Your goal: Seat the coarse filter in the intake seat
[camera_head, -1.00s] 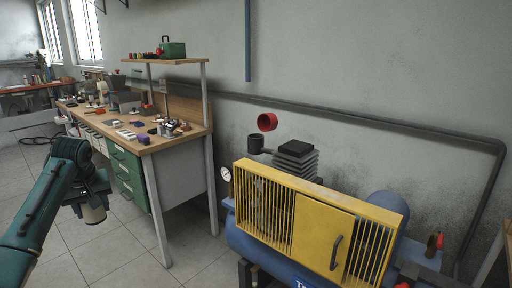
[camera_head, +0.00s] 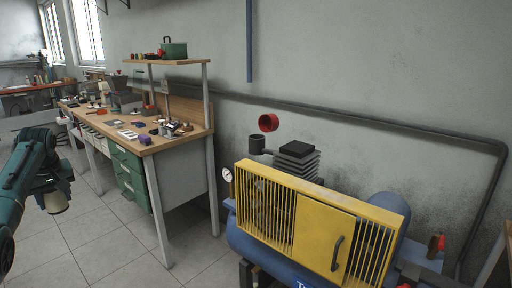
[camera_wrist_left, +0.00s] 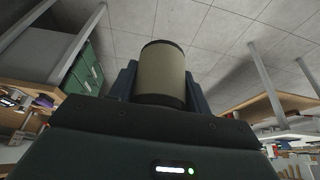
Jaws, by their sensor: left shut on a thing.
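My left gripper (camera_head: 54,190) is at the left edge of the head view, above the floor and well away from the compressor. It is shut on the coarse filter (camera_wrist_left: 162,72), a beige cylinder with dark end rims, held between the two fingers in the left wrist view. The filter (camera_head: 57,205) also shows below the gripper in the head view. The intake seat (camera_head: 257,144) is a dark round cup on the compressor's left side; its inside is hard to see. A red ring-shaped cap (camera_head: 268,122) stands tilted up above it. My right gripper is out of view.
The blue compressor (camera_head: 262,250) with its yellow guard (camera_head: 322,228) stands at right, with a black finned block (camera_head: 297,155) behind. A workbench (camera_head: 185,140) with several small things and a shelf stands at left centre. Tiled floor (camera_head: 120,250) is clear between.

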